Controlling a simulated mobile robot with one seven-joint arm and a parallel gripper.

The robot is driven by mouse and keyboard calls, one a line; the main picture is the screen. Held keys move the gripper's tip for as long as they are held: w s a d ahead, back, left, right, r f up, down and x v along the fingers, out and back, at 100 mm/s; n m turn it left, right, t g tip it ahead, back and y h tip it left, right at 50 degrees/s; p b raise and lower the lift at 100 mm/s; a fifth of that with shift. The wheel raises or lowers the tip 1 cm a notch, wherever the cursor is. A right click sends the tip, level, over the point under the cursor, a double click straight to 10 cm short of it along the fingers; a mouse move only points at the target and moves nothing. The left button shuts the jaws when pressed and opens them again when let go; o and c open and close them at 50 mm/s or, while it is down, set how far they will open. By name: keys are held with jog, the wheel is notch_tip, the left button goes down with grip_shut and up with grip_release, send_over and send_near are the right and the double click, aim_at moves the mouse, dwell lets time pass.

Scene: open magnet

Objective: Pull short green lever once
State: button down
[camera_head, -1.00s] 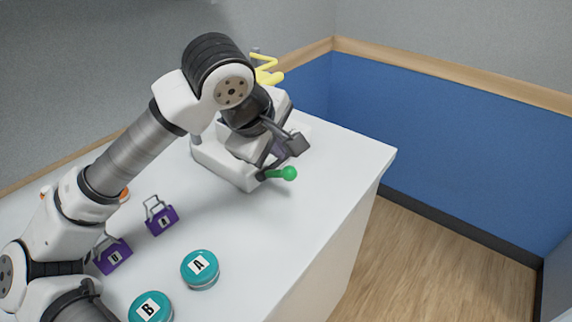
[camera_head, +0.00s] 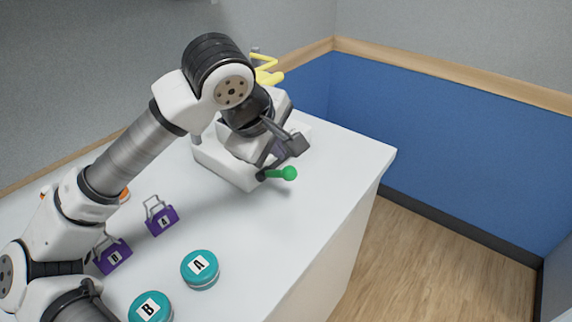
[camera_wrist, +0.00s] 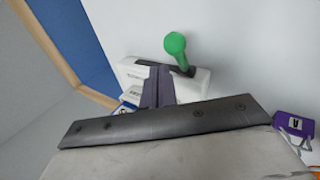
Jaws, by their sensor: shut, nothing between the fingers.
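The short green lever (camera_head: 285,173) sticks out from the low front side of a white box (camera_head: 222,165) on the table, its round knob pointing right. It also shows in the wrist view (camera_wrist: 176,48), just beyond and right of the fingers. My gripper (camera_head: 270,168) is shut and empty, close beside the lever's base in the head view. In the wrist view my gripper's fingers (camera_wrist: 157,85) are together in front of the white box (camera_wrist: 195,82). I cannot tell whether they touch the lever.
A yellow handle (camera_head: 268,72) rises behind my wrist. Purple padlocks A (camera_head: 161,222) and B (camera_head: 114,257) and teal-lidded jars A (camera_head: 200,270) and B (camera_head: 151,308) stand on the white table (camera_head: 255,245).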

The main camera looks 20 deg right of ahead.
aim_at(288, 174)
jog(key=shift+f, duration=0.15)
jog(key=shift+s+d+f+b, duration=0.15)
jog(key=shift+f+b, duration=0.15)
jog(key=shift+b, duration=0.45)
jog(key=shift+s+d+f+b, duration=0.2)
jog(key=shift+s+f+b, duration=0.15)
jog(key=shift+f+b, duration=0.4)
jog(key=shift+s+d+f+b, duration=0.2)
jog(key=shift+s+f+b, duration=0.2)
jog(key=shift+f+b, duration=0.35)
jog(key=shift+s+d+f+b, duration=0.2)
jog(key=shift+s+f+b, duration=0.25)
jog(key=shift+b, duration=0.45)
dwell(1.6)
jog(key=shift+w, duration=0.15)
jog(key=shift+w+a+r+p, duration=0.3)
jog(key=shift+w+r, duration=0.2)
jog(key=shift+r, duration=0.1)
jog(key=shift+w+a+r+p, duration=0.2)
jog(key=shift+w+r+p, duration=0.1)
jog(key=shift+w+r, duration=0.25)
jog(key=shift+w+a+r+p, duration=0.3)
jog(key=shift+a+r, duration=0.1)
jog(key=shift+r, duration=0.1)
jog(key=shift+r, duration=0.1)
